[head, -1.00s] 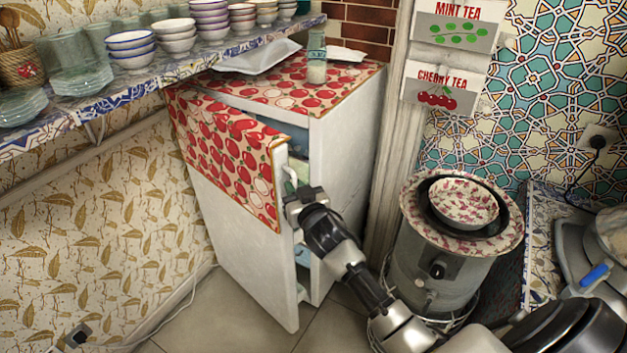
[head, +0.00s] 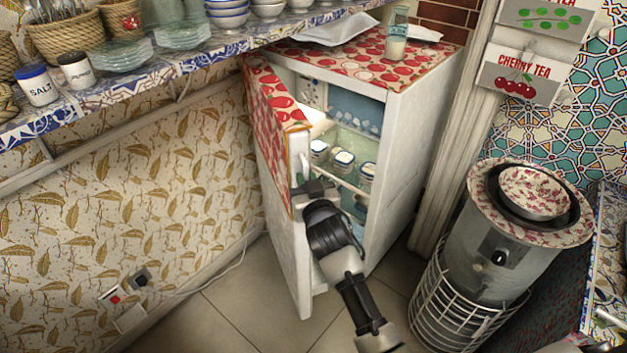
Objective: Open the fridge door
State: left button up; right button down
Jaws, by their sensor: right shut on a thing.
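The fridge (head: 410,135) is a white cabinet with a red apple-patterned cloth on top. Its door (head: 290,255), white with the same pattern on its upper part, stands well ajar, swung out to the left. Through the gap I see the lit inside with shelves and several small jars (head: 343,160). My right gripper (head: 308,190) is at the door's free edge, shut on the white door handle (head: 299,165); the fingers partly hide it. My left gripper is not in view.
A tiled shelf (head: 165,82) with bowls, baskets and a salt jar runs above the wall left of the door. A metal stove (head: 485,255) with a patterned bowl stands right of the fridge. Floor tiles (head: 245,300) before the door are clear.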

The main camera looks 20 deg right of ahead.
dwell(0.3)
jog(key=c, duration=1.5)
grip_release()
jog(key=shift+o, duration=0.2)
jog(key=s, duration=1)
jog(key=shift+s, duration=0.4)
jog(key=shift+a, duration=0.1)
